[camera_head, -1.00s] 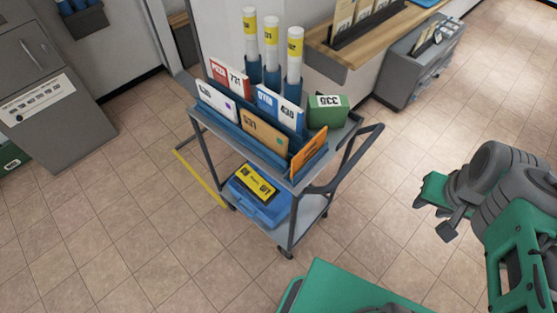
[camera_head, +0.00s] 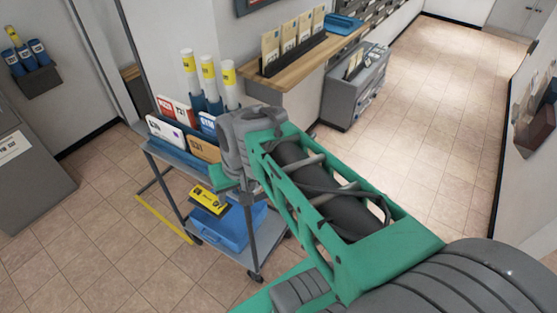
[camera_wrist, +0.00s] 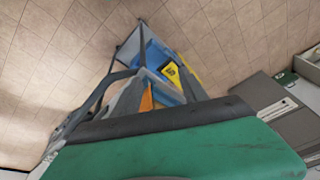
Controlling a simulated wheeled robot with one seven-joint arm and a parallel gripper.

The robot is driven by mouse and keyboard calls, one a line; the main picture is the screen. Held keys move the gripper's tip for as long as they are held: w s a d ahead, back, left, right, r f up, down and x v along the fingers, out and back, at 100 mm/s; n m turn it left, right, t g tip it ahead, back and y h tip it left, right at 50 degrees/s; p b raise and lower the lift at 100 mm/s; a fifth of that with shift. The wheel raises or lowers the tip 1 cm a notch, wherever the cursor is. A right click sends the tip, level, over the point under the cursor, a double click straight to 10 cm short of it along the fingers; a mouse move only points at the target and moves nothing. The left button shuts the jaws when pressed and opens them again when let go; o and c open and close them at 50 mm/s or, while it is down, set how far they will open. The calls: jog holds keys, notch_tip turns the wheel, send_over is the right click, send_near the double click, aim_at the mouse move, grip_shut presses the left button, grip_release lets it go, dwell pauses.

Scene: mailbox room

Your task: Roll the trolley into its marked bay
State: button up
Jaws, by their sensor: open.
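The grey trolley (camera_head: 262,252) stands on the tiled floor, with blue sorters of mail and yellow-capped tubes on top and a blue box (camera_head: 230,228) on its lower shelf. A yellow floor line (camera_head: 165,219) runs along its left side; the rest of the bay marking is hidden or out of view. My gripper (camera_head: 226,178) is open at the trolley's right end, and my wrist hides the handle in the head view. In the wrist view the dark handle (camera_wrist: 97,92) shows beyond the green-and-black part of my gripper. I cannot tell whether they touch.
A wooden counter (camera_head: 290,75) with a letter rack and a grey cabinet (camera_head: 354,90) stand behind the trolley. Another grey cabinet (camera_head: 35,185) is at the left. The floor at the right back (camera_head: 440,100) is clear.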

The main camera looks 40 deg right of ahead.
jog(key=w+d+m+p, duration=0.1)
jog(key=d+m, duration=0.1)
jog(key=d, duration=0.3)
jog(key=w+d+m+y+p, duration=0.1)
jog(key=d+m, duration=0.1)
jog(key=d, duration=0.3)
jog(key=w+d+m+t+y+p, duration=0.1)
jog(key=d+m, duration=0.1)
jog(key=d, duration=0.3)
jog(key=shift+w+d+r+m, duration=0.1)
jog(key=shift+w+m, duration=0.3)
jog(key=s+d+m+t+p, duration=0.25)
jog(key=s+d+m, duration=0.2)
jog(key=d, duration=0.65)
jog(key=shift+y, duration=0.3)
jog(key=b+x, duration=0.8)
jog(key=x, duration=0.4)
jog(key=shift+w+d+r+b, duration=0.1)
jog(key=shift+w+r+b, duration=0.1)
jog(key=shift+b, duration=0.15)
jog(key=shift+w+f, duration=0.4)
jog(key=shift+f, duration=0.05)
jog(key=shift+c, duration=0.5)
grip_shut()
